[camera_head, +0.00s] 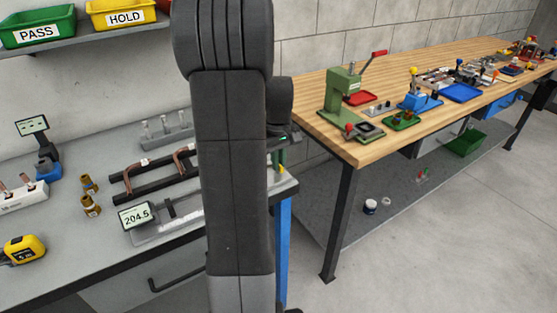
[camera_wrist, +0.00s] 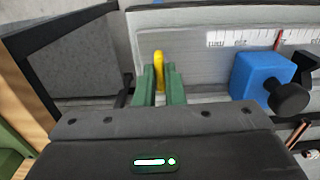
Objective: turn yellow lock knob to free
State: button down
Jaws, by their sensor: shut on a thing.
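The yellow lock knob (camera_wrist: 159,64) shows in the wrist view as a narrow upright yellow piece between the two green fingers of my gripper (camera_wrist: 160,83). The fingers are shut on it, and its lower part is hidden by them. In the head view a small bit of the yellow knob (camera_head: 281,168) shows at the right end of the grey bench, beside a green fingertip (camera_head: 283,155). My arm hides most of the area around it there. Which lock position the knob is in cannot be told.
In the wrist view a blue block (camera_wrist: 250,75) with a black knob (camera_wrist: 288,97) stands right of my gripper, near a scale (camera_wrist: 232,39) with a red pointer. In the head view copper tubes on a black rack (camera_head: 150,180) and a display reading 204.5 (camera_head: 136,215) lie left of my arm.

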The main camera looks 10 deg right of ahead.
jog(key=c, duration=1.5)
grip_release()
notch_tip(320, 180, up, 14)
jog(key=shift+f, duration=0.1)
jog(key=shift+f, duration=0.1)
notch_tip(320, 180, down, 14)
jog(key=shift+r, duration=0.15)
jog(key=shift+r, duration=0.1)
